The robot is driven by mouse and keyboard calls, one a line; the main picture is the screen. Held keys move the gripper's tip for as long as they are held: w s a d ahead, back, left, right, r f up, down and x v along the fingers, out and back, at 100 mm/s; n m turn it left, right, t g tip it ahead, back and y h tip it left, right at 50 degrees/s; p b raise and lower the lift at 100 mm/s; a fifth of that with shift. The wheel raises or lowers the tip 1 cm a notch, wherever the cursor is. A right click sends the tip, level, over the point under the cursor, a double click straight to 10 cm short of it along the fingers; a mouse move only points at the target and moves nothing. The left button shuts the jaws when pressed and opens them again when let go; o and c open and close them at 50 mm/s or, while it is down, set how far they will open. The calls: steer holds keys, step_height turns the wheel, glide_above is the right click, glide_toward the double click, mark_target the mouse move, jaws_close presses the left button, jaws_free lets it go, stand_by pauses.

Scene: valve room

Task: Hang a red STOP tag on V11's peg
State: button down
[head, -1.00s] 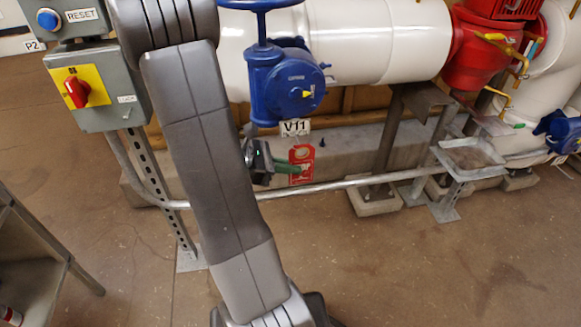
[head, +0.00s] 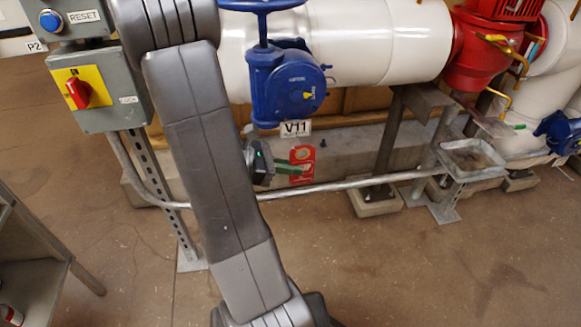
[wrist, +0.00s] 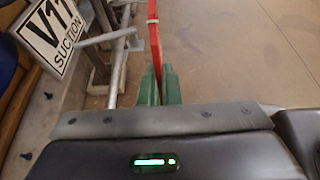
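A red STOP tag (head: 302,160) is held below the V11 label plate (head: 296,128) in the head view. My gripper (head: 290,169) has green fingers and is shut on the tag's lower part. In the wrist view the tag (wrist: 153,38) shows edge-on as a thin red strip, gripped between the green fingers (wrist: 158,88). The label plate, reading V11 SUCTION, is at the upper left there (wrist: 52,35). The blue V11 valve (head: 288,85) stands above the plate in the head view. I cannot make out V11's peg for certain in either view.
A horizontal metal conduit (head: 345,184) runs just below my gripper. A concrete curb (head: 350,146) lies behind it. A grey switch box (head: 100,88) is at the left, and a metal tray (head: 472,160) on a stand at the right. Floor in front is clear.

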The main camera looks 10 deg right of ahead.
steer(key=shift+w, duration=0.25)
steer(key=shift+w, duration=0.4)
steer(key=shift+w, duration=0.3)
steer(key=shift+w+p, duration=0.45)
steer(key=shift+w, duration=0.35)
steer(key=shift+w+f, duration=0.5)
steer(key=shift+f, duration=0.1)
stand_by(1.0)
steer(key=c, duration=1.6)
jaws_free()
steer(key=shift+o, duration=0.2)
